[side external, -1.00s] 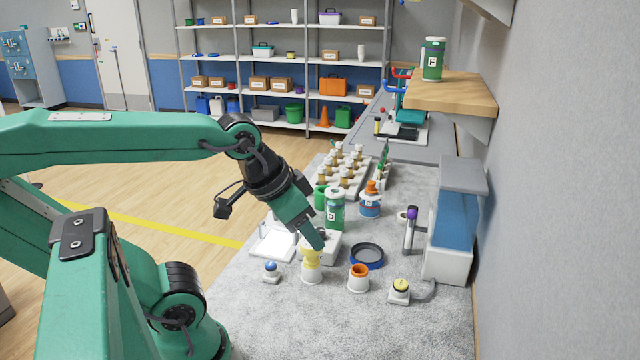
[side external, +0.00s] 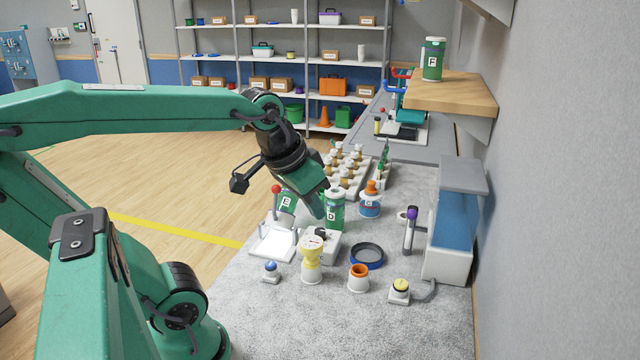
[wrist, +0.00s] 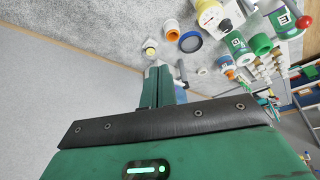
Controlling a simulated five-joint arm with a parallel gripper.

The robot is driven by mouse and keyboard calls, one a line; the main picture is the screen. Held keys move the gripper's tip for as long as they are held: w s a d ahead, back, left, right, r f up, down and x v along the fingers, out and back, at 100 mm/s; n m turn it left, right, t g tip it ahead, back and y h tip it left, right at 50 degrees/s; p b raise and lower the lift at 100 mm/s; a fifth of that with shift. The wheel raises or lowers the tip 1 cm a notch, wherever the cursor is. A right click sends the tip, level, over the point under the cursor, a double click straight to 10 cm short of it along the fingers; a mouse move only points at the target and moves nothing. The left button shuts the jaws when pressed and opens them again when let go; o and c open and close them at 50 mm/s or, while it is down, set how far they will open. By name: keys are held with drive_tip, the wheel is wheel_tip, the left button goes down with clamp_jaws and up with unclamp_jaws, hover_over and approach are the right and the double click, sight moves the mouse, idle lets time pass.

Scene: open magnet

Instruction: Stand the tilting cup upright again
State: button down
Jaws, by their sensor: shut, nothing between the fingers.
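No cup is plainly seen tilting, and I cannot tell which one the task means. A small white cup with an orange rim (side external: 359,277) stands apparently upright on the grey bench. It also shows in the wrist view (wrist: 171,30). Left of it is a white and yellow piece with a round dial-like top (side external: 312,259). My gripper (side external: 318,213) is above and behind that dial piece, in front of green jar D (side external: 335,214), and holds nothing. In the wrist view its fingers (wrist: 158,80) are together.
Green jar E (side external: 286,202) stands near a red-knobbed lever (side external: 277,189) and white plate (side external: 272,243). A blue-rimmed dish (side external: 367,254), yellow button (side external: 401,286), blue button (side external: 270,267) and blue-panelled unit (side external: 450,235) stand nearby. The front bench is clear.

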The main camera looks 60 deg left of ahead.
drive_tip(key=w+a+r+n+g, duration=0.2)
drive_tip(key=w+a+n, duration=0.45)
drive_tip(key=a, duration=0.85)
drive_tip(key=w+a+f+n+g, duration=0.1)
drive_tip(key=a+f+n+g, duration=0.1)
drive_tip(key=a, duration=1.7)
wheel_tip(320, 180, down, 2)
drive_tip(key=shift+w+a+n, duration=0.2)
drive_tip(key=shift+a+n, duration=0.15)
drive_tip(key=shift+n, duration=0.1)
drive_tip(key=shift+f, duration=0.1)
drive_tip(key=f, duration=0.6)
drive_tip(key=a+f, duration=0.1)
drive_tip(key=f, duration=0.2)
drive_tip(key=shift+w+f, duration=0.1)
drive_tip(key=shift+d+f, duration=0.1)
drive_tip(key=shift+f, duration=0.2)
drive_tip(key=shift+s+d+r, duration=0.25)
drive_tip(key=shift+s+d, duration=0.3)
drive_tip(key=shift+d, duration=0.25)
drive_tip(key=shift+s+d+r, duration=0.25)
drive_tip(key=shift+s+d, duration=0.3)
drive_tip(key=shift+d, duration=0.2)
